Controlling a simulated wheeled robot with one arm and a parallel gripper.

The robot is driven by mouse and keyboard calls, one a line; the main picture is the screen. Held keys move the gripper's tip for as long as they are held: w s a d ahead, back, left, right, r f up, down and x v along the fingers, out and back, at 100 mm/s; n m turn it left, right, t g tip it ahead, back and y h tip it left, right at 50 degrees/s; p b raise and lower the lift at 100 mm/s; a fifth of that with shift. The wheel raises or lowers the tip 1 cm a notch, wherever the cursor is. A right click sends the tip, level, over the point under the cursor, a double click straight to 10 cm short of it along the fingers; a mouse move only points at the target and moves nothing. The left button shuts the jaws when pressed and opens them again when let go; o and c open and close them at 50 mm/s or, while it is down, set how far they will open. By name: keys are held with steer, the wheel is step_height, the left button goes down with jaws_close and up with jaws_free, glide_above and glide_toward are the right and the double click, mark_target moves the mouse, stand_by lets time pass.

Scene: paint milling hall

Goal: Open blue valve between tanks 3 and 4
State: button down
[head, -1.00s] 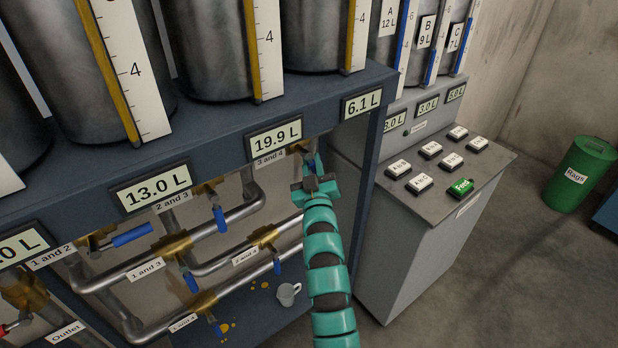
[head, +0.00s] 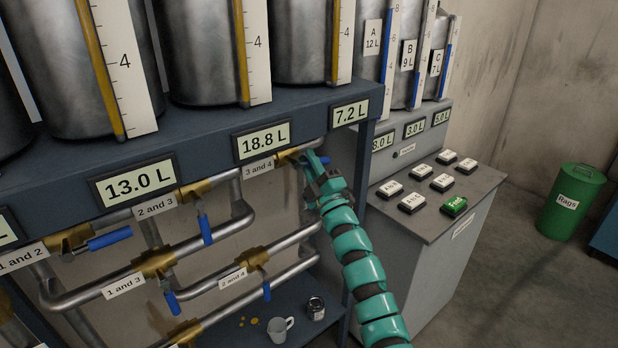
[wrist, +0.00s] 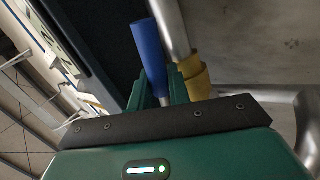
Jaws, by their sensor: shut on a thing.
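The blue handle (head: 325,160) of the valve labelled "3 and 4" (head: 259,168) points to the right, roughly along its pipe. Its brass body (head: 290,156) is partly hidden behind my gripper. My gripper (head: 314,164) is shut on this handle. In the wrist view the blue handle (wrist: 147,45) stands out between the green fingers (wrist: 156,90), beside the brass body (wrist: 193,78) and roughly in line with the grey pipe. The display beside the label reads 18.8 L (head: 263,141); the one to its right reads 7.2 L (head: 349,113).
The "2 and 3" handle (head: 205,229) hangs down; the "1 and 2" handle (head: 110,238) lies along its pipe. A mug (head: 280,329) and a jar (head: 316,308) stand on the lower shelf. A button console (head: 400,222) is close right of my arm.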

steer(key=shift+r+n+g+y+b, duration=0.15)
steer(key=shift+n+g+y, duration=0.1)
steer(key=shift+n+y, duration=0.35)
steer(key=shift+r+n+g+y+b, duration=0.15)
steer(key=shift+n+g+y+b, duration=0.1)
steer(key=shift+n, duration=0.55)
steer(key=shift+r+n+g+y+b, duration=0.1)
steer(key=shift+r+n+g+y, duration=0.1)
steer(key=shift+n+y, duration=0.4)
steer(key=shift+r+n+g+y, duration=0.1)
steer(key=shift+n+g+y, duration=0.2)
steer(key=shift+n, duration=0.2)
steer(key=c, duration=1.4)
jaws_free()
steer(key=shift+o, duration=0.2)
steer(key=shift+s+d+f, duration=0.1)
steer(key=shift+d+f, duration=0.1)
steer(key=shift+f, duration=0.1)
steer(key=b+v, duration=0.4)
steer(key=v, duration=1.2)
steer(key=shift+s+d, duration=0.15)
steer(key=shift+s, duration=0.3)
